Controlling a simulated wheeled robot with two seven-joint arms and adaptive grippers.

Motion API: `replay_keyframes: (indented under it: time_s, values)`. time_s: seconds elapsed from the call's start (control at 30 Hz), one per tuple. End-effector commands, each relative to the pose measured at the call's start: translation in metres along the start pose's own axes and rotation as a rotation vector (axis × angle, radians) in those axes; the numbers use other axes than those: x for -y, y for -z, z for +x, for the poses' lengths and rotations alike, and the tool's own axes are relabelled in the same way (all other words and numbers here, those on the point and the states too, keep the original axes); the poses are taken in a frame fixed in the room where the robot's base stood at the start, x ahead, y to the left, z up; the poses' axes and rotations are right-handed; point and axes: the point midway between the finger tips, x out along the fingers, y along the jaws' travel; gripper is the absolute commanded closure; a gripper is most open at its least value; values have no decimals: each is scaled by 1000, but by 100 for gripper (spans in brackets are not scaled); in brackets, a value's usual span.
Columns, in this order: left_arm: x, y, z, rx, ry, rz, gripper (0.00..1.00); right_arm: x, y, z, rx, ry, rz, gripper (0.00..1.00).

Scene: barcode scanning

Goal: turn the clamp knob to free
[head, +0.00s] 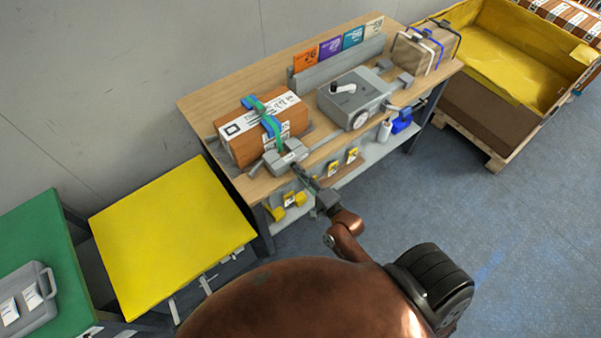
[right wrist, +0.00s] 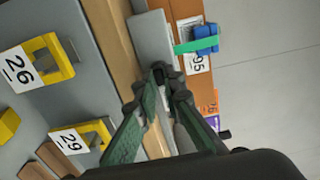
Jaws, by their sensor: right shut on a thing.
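A brown box (head: 262,135) with a white label and a blue and green strap sits at the left of the workbench (head: 205,98). A grey clamp (head: 284,157) stands against the front of the box; its grey plate (right wrist: 151,42) also shows in the right wrist view. My right gripper (head: 300,169) reaches in at the bench's front edge and is shut on the clamp knob (right wrist: 159,70). The fingers, with green inner sides, cover most of the knob, so its turn angle cannot be read. My left gripper is not in view.
A grey machine (head: 352,98) with a dial stands right of the box, with a wrapped parcel (head: 425,50) beyond it. Yellow numbered tags (right wrist: 45,58) are on the shelf below. A yellow table (head: 170,232) is at left, a yellow-lined crate (head: 505,60) at right.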

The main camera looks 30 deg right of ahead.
Motion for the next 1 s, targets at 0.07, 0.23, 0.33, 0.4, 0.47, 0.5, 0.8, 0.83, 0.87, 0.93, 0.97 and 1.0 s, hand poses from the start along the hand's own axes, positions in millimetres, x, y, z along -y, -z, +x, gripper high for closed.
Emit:
replay_keyframes:
  time_s: [0.07, 0.23, 0.33, 0.4, 0.47, 0.5, 0.8, 0.83, 0.87, 0.93, 0.97, 1.0]
  values:
    - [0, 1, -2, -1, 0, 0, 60, 0, 0, 0, 1, -2, -15, 100]
    - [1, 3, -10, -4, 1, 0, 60, 1, 0, 0, 1, -2, -86, 100]
    - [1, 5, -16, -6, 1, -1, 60, 2, 0, 0, 1, -2, -154, 100]
    - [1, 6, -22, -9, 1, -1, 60, 2, 0, 0, 1, -3, -209, 100]
    - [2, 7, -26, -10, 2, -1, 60, 2, 0, 0, 1, -2, -262, 100]
    - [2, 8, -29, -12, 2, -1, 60, 2, 0, 0, 2, -3, -300, 100]
    - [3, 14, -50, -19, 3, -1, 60, 2, 0, 0, 2, -2, -585, 100]
    - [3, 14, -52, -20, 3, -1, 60, 2, 0, 0, 1, -1, -613, 100]
    - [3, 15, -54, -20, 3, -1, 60, 2, -1, 0, 2, -2, -643, 100]
    - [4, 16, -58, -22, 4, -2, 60, 2, -1, 0, 2, -2, -708, 100]
    - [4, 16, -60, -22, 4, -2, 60, 2, -1, 0, 2, -2, -738, 100]
    - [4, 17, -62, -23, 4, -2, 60, 2, -1, 0, 2, -1, -775, 100]
